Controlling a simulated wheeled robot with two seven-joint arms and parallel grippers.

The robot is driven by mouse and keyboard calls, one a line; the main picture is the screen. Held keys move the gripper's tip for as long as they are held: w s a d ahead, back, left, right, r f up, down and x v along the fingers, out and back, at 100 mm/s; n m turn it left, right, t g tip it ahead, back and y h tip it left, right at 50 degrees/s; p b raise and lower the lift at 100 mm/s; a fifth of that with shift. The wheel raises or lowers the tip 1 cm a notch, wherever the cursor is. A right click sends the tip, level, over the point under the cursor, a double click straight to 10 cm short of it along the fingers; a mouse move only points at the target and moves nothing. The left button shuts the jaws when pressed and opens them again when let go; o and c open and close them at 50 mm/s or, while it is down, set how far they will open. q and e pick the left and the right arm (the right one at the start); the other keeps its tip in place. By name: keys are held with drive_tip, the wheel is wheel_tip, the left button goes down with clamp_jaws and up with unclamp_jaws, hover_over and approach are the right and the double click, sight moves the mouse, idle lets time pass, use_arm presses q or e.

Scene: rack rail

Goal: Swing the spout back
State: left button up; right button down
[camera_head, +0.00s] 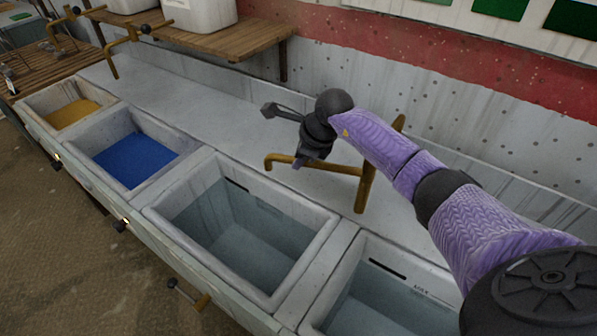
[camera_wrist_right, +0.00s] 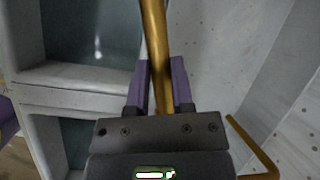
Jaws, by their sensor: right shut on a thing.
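The brass spout (camera_head: 335,169) reaches left from its upright brass post (camera_head: 365,182) on the counter behind the basins. Its down-turned end hangs near the back rim of the empty middle basin (camera_head: 325,212). My right gripper (camera_head: 300,162) is shut on the spout, part-way between its post and its end. In the right wrist view, the brass tube (camera_wrist_right: 153,35) runs between the two purple fingers (camera_wrist_right: 158,88). The gripper hides a little of the spout in the head view. My left gripper is in neither view.
Another empty basin (camera_head: 350,236) stands to the right. A blue-bottomed basin (camera_head: 135,160) and a yellow-bottomed one (camera_head: 75,112) are to the left. Another brass tap (camera_head: 112,60) stands at the back left. A wooden shelf (camera_head: 225,40) juts from the wall.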

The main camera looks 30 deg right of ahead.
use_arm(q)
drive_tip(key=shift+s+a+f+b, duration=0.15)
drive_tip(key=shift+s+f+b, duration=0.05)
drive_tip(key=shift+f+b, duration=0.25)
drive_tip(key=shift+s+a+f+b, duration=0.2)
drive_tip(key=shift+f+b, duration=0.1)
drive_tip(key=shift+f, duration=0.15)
use_arm(e)
drive_tip(key=shift+w+d+m+h, duration=0.35)
drive_tip(key=shift+w+d+m, duration=0.3)
drive_tip(key=shift+d+m, duration=0.3)
drive_tip(key=shift+w+d+m+h, duration=0.35)
drive_tip(key=shift+w+d+m, duration=0.25)
drive_tip(key=shift+d+m, duration=0.3)
drive_tip(key=shift+c, duration=2.4)
unclamp_jaws()
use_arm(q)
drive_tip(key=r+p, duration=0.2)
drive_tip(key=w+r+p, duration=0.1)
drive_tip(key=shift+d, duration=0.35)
use_arm(e)
drive_tip(key=v, duration=1)
drive_tip(key=shift+f, duration=0.1)
